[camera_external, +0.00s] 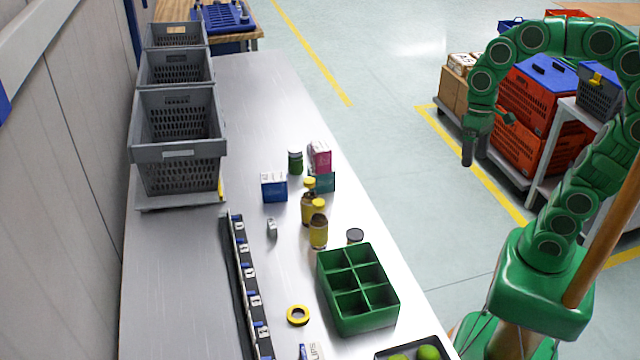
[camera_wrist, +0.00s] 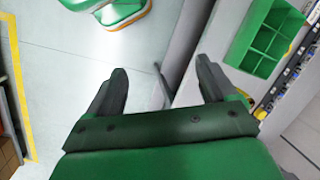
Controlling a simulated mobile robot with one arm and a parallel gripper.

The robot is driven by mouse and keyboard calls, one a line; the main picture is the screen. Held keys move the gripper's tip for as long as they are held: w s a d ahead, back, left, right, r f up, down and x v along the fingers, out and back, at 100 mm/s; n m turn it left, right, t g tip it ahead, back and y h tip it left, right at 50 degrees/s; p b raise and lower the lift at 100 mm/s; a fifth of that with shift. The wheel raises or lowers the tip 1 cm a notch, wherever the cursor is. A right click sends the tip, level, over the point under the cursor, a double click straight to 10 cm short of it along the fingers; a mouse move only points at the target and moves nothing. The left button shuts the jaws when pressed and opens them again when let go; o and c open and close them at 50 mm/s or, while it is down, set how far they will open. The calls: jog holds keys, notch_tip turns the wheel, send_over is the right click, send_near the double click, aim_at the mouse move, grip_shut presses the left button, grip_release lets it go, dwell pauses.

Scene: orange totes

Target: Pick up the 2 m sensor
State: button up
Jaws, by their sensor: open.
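A dark rail (camera_external: 247,290) with several small white, blue-marked units runs lengthwise along the steel table. Their labels are too small to read, so I cannot tell which one, if any, is the 2 m sensor. A small grey piece (camera_external: 272,228) stands by itself right of the rail's far end. The rail also shows at the right edge of the wrist view (camera_wrist: 289,75). My gripper (camera_external: 468,160) hangs over the floor right of the table, well apart from the rail. In the wrist view my gripper (camera_wrist: 160,72) has its two fingers wide apart with nothing between them.
A green compartment box (camera_external: 358,290), a yellow tape ring (camera_external: 298,315), brown bottles (camera_external: 318,231) and small cartons (camera_external: 274,187) stand on the table. Grey crates (camera_external: 178,150) line its far left. The table's middle left is clear.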

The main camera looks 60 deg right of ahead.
jog(key=w+a+r+m+t+y, duration=0.1)
jog(key=w+a+r+m+y, duration=0.15)
jog(key=w, duration=0.55)
jog(key=w+a+r+m+y, duration=0.1)
jog(key=w+m, duration=0.2)
jog(key=w, duration=0.6)
jog(key=w+d+f+m+t+y, duration=0.1)
jog(key=w+d+m+t+y, duration=0.3)
jog(key=w, duration=1)
jog(key=w+d+m+t+y, duration=0.1)
jog(key=w+d+m, duration=0.6)
jog(key=w, duration=0.8)
jog(key=w+d+f+m+t, duration=0.2)
jog(key=w+d+f+m, duration=0.1)
jog(key=w+d, duration=0.3)
jog(key=w+d+f+m+t, duration=0.2)
jog(key=w+d+f+m, duration=0.15)
jog(key=d, duration=0.35)
send_near(309, 151)
jog(key=x, duration=0.2)
jog(key=shift+w+a+r, duration=0.1)
jog(key=shift+w+a, duration=0.2)
jog(key=shift+w+a+f, duration=0.25)
jog(key=shift+a+f, duration=0.1)
jog(key=shift+x, duration=3.45)
jog(key=shift+d, duration=0.1)
jog(key=c, duration=1.1)
jog(key=shift+o, duration=0.2)
